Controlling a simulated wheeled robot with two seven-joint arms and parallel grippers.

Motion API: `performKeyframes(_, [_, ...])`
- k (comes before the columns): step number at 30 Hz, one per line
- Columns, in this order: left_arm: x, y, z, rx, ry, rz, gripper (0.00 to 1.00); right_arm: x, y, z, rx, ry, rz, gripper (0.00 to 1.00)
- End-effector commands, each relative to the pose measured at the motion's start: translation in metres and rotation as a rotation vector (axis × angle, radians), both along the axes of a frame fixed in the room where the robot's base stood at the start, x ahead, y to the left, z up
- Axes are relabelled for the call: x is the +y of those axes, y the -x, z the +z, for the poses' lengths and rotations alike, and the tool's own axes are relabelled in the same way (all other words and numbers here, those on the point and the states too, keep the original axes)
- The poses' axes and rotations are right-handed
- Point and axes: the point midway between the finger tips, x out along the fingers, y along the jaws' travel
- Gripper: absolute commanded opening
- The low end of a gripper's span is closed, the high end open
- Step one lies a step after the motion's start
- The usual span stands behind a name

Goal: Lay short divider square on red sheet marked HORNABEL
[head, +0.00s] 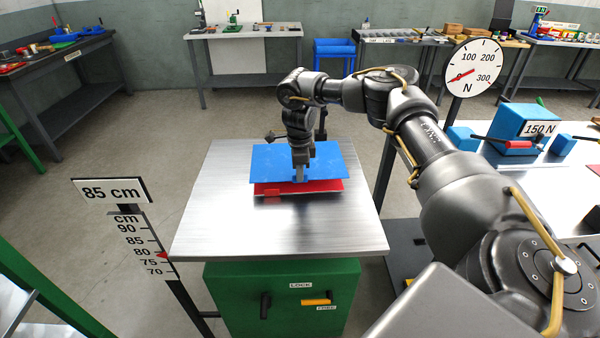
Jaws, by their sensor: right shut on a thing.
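The blue flat sheet (268,163), which I take to be the divider, lies level over the red sheet (325,186) on the metal table top. My right gripper (300,178) comes down from above and is shut on the blue sheet near its front edge. The blue sheet covers most of the red one and reaches past it at the left and right. Only a front strip of the red sheet shows, and I cannot read any marking on it. Whether the two sheets touch is hard to tell. My left gripper is out of view.
The metal table top (230,228) is clear around the sheets and stands on a green cabinet (283,300). A height scale (140,245) stands at its left. A force dial (473,68) and a blue 150 N block (520,122) are at the right.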

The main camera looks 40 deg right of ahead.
Motion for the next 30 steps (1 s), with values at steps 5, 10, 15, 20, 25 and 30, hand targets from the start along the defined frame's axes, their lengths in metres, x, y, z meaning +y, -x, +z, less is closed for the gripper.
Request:
performKeyframes(5, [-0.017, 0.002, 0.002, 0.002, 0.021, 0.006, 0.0, 0.0, 0.0, -0.008, -0.001, 0.0, -0.001, 0.0])
performKeyframes(10, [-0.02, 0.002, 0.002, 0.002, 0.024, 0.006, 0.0, 0.0, 0.0, -0.009, -0.001, 0.0, -0.001, 0.0])
performKeyframes(15, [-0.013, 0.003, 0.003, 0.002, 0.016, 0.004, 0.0, 0.0, 0.0, -0.013, -0.001, 0.0, -0.001, 0.0])
performKeyframes(20, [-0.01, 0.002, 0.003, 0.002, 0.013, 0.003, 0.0, 0.0, 0.0, -0.018, -0.001, 0.0, -0.001, 0.0])
performKeyframes(25, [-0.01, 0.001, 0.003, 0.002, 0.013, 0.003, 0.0, 0.0, 0.0, -0.02, -0.001, 0.0, 0.0, 0.1])
performKeyframes(30, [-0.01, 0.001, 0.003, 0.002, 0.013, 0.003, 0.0, 0.0, 0.0, -0.02, -0.001, 0.0, 0.0, 0.3])
